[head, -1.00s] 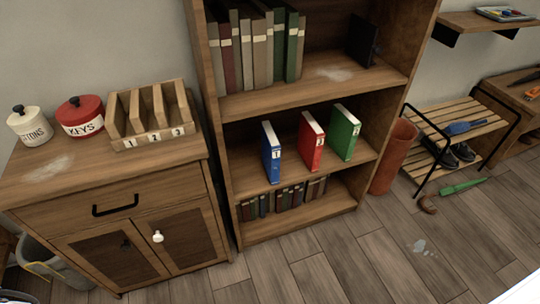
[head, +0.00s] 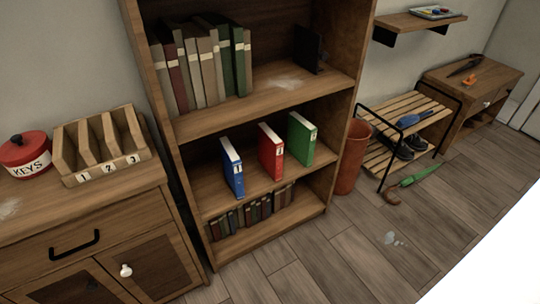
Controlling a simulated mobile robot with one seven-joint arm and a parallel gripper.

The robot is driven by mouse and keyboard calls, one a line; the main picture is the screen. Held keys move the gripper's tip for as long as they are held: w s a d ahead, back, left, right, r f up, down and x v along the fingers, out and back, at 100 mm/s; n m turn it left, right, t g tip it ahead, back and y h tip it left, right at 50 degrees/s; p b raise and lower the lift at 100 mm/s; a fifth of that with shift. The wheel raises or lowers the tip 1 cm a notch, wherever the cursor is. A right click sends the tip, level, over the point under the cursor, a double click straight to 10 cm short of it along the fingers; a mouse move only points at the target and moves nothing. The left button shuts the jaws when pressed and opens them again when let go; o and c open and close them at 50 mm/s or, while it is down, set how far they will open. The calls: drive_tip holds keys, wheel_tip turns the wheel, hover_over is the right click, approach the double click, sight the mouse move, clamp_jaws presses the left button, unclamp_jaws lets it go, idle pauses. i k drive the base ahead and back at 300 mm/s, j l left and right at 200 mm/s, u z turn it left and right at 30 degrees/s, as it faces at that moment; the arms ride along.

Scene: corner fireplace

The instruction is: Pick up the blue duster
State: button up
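A blue item that looks like the duster (head: 408,121) lies on the top slats of the wooden shoe rack (head: 395,157), toward the right of the head view. It is small at this distance, so its handle and fine shape are hard to make out. It lies roughly flat, with dark shoes on the rack's lower level beneath it. My gripper is not in view.
A terracotta cylinder (head: 352,158) stands left of the rack, beside the bookcase (head: 342,100). A green umbrella (head: 420,175) lies on the floor before the rack, near a pale patch (head: 392,238). A wall shelf (head: 415,24) hangs above. A large white shape covers the lower right.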

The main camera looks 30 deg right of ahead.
sight(405, 122)
drive_tip(key=z, duration=1.95)
drive_tip(key=i+z, duration=0.3)
drive_tip(key=i, duration=0.75)
drive_tip(key=i+l+u, duration=0.15)
drive_tip(key=i, duration=0.45)
drive_tip(key=i+l+u, duration=0.2)
drive_tip(key=i, duration=0.4)
